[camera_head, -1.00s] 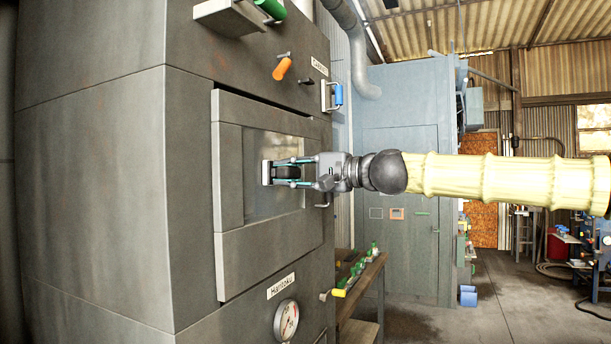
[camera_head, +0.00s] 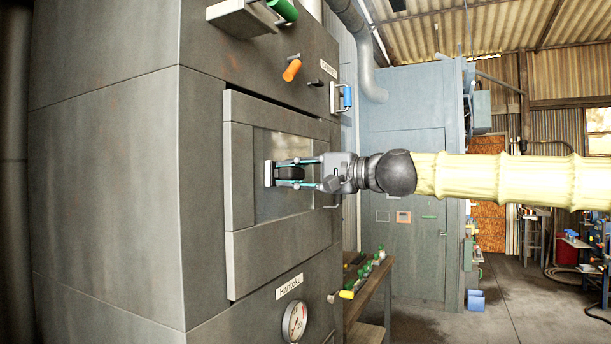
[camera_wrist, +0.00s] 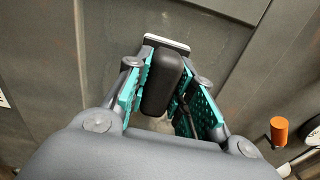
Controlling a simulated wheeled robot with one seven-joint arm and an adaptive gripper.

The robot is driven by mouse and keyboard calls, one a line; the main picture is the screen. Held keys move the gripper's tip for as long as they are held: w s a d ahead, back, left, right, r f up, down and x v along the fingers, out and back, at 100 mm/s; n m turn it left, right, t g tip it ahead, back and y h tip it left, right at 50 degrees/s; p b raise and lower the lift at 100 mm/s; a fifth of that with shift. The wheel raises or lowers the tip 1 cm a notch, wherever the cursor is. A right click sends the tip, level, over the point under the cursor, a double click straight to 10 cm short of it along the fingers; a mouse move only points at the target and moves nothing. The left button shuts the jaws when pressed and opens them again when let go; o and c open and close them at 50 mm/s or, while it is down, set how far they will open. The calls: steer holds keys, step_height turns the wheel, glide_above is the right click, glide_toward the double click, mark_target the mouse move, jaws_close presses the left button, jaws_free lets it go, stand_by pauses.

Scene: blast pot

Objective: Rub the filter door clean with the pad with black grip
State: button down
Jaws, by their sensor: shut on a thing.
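The filter door (camera_head: 240,160) is a grey framed panel on the front of the large grey cabinet, with a recessed, lighter middle. My gripper (camera_head: 291,172) is shut on the black grip of the pad (camera_head: 268,173) and holds it at the recessed middle of the door. In the wrist view the black grip (camera_wrist: 163,82) lies between the teal-lined fingers. The pad's pale edge (camera_wrist: 167,43) shows beyond it, close to the door surface. Whether the pad's face touches the door is hidden.
Above the door are an orange handle (camera_head: 291,70), a blue-handled bracket (camera_head: 347,97) and a green-handled ledge (camera_head: 245,20). A bench (camera_head: 372,290) with several bottles stands to the right, before a blue-grey cabinet.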

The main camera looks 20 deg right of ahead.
steer(key=shift+w+d+r, duration=0.25)
steer(key=shift+w+d, duration=0.2)
steer(key=shift+a, duration=0.1)
steer(key=shift+w+d+f, duration=0.1)
steer(key=shift+w+d, duration=0.05)
steer(key=shift+d, duration=0.05)
steer(key=shift+w+d+f, duration=0.25)
steer(key=shift+w+d, duration=0.2)
steer(key=shift+w, duration=0.05)
steer(key=shift+w+d+p, duration=0.5)
steer(key=shift+w+d, duration=0.55)
steer(key=shift+w, duration=0.15)
steer(key=shift+d, duration=0.1)
steer(key=w+d+p, duration=0.1)
steer(key=w+d, duration=0.1)
steer(key=shift+w+d, duration=0.3)
steer(key=shift+w, duration=0.1)
